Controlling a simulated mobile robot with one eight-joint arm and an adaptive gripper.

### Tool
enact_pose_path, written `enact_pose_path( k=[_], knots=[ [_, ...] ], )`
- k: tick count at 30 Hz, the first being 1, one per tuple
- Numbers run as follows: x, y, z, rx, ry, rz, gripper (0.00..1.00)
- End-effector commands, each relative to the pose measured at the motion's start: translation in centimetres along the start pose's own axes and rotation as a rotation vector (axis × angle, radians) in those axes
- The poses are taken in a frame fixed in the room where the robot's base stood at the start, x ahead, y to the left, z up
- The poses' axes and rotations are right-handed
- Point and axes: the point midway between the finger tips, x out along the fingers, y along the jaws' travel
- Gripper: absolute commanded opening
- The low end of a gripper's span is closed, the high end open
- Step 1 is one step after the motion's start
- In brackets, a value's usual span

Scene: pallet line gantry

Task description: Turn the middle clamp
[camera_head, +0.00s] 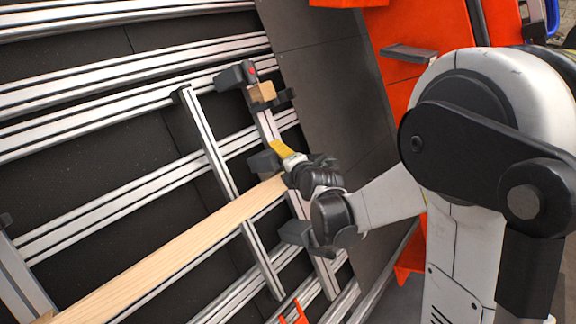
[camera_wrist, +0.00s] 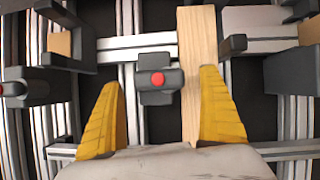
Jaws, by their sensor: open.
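The middle clamp (camera_wrist: 158,92) is a dark grey block with a round red button on its face. In the wrist view it sits at the centre, between my gripper's (camera_wrist: 161,80) two yellow fingers. The fingers are spread wide, with visible gaps on both sides of the clamp, and hold nothing. In the head view the dark middle clamp (camera_head: 263,163) is beside the end of the wooden beam, and my gripper (camera_head: 281,150) is right at it, with one yellow finger showing. The other finger is hidden there.
A long wooden beam (camera_wrist: 196,40) runs just right of the middle clamp, and my right finger overlaps it. Another clamp (camera_wrist: 22,86) with a red button is at the left. A further dark clamp (camera_head: 295,232) is below in the head view. Aluminium rails (camera_head: 212,150) cross the dark panel.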

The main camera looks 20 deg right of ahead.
Motion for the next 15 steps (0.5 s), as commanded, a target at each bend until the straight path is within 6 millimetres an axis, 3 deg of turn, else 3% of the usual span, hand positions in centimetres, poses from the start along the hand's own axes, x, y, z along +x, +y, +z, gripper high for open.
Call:
enact_pose_path(
  k=[15],
  knots=[
    [-9.7,-0.1,0.0,0.001,-0.001,-0.001,0.9]
  ],
)
